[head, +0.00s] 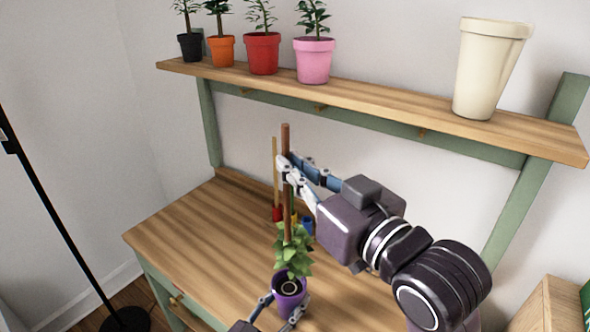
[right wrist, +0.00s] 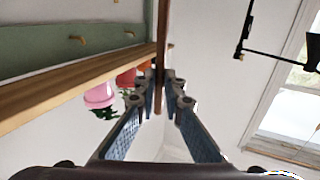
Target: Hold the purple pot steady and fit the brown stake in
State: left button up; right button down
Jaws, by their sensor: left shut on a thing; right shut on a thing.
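The purple pot (head: 287,303) with a leafy green plant (head: 292,246) is at the bottom middle of the head view. My left gripper (head: 279,312) is shut on the pot, one finger on each side. The brown stake (head: 287,215) stands about upright above the pot, its lower end among the leaves. Whether that end touches the pot is hidden. My right gripper (head: 284,165) is shut on the stake near its upper part. In the right wrist view the stake (right wrist: 162,35) runs between the fingertips of my right gripper (right wrist: 164,82).
A shelf (head: 375,97) above the wooden bench (head: 185,230) holds potted plants, including a pink pot (head: 314,62), and an empty cream pot (head: 486,75). Red-ended and blue items (head: 307,226) stand behind the plant. The bench's left part is clear. A black lamp pole (head: 60,220) stands at left.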

jog(key=shift+r, duration=0.75)
pick_arm(q)
jog(key=o, duration=1.5)
jog(key=shift+c, duration=0.2)
